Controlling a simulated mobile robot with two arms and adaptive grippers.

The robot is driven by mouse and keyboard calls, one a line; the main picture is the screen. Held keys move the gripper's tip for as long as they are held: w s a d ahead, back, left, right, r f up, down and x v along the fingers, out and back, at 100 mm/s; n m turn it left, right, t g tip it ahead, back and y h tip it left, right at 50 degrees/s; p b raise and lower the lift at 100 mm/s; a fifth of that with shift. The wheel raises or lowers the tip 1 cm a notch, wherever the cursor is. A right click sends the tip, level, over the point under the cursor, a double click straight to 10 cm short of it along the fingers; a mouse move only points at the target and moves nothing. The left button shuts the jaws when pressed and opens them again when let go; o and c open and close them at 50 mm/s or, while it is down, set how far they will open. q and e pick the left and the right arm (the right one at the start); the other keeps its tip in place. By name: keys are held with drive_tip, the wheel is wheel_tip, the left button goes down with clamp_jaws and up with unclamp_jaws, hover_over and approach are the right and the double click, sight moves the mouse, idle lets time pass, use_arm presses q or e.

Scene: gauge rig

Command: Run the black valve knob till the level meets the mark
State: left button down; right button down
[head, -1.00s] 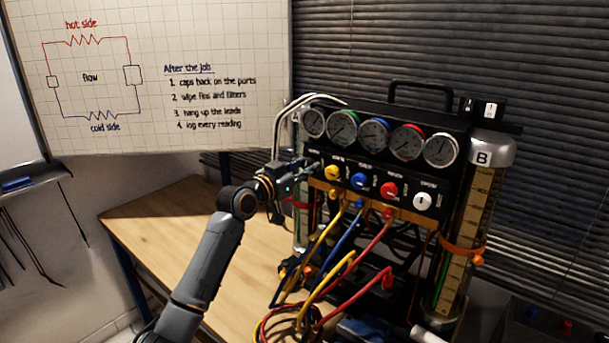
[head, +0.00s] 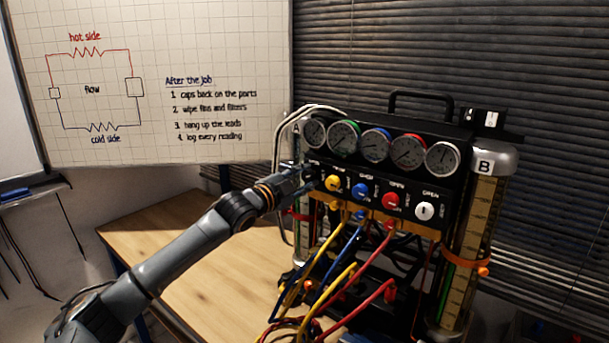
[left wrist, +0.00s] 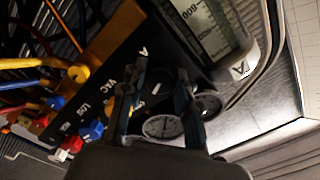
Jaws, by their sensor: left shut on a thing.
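The black valve knob (left wrist: 156,88) is at the left end of the rig's knob row, between my left gripper's fingers in the left wrist view; only part of it shows. My left gripper (head: 309,178) is shut on it, and in the left wrist view the two fingers (left wrist: 160,78) stand either side of it. Cylinder B (head: 480,215) stands upright at the rig's right, with a scale, an orange band (head: 462,256) and a green strip low inside. Cylinder A (left wrist: 210,30) is mostly hidden in the head view. I cannot read either level. My right gripper is out of view.
Yellow (head: 333,183), blue (head: 360,191), red (head: 391,200) and white (head: 424,211) knobs sit right of the gripper, under several round gauges (head: 376,145). Coloured hoses hang in front. The wooden table (head: 190,245) is clear at the left.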

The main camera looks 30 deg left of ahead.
use_arm(q)
drive_tip(key=shift+m+p, duration=1.1)
drive_tip(key=shift+m, duration=1.1)
drive_tip(key=c, duration=1)
unclamp_jaws()
drive_tip(key=shift+s+f, duration=0.1)
drive_tip(key=shift+s, duration=0.45)
drive_tip(key=shift+s+a, duration=0.15)
drive_tip(key=shift+s, duration=1.65)
drive_tip(key=shift+s+a, duration=0.15)
drive_tip(key=shift+s, duration=1.65)
drive_tip(key=shift+s+a, duration=0.15)
drive_tip(key=shift+s, duration=1.65)
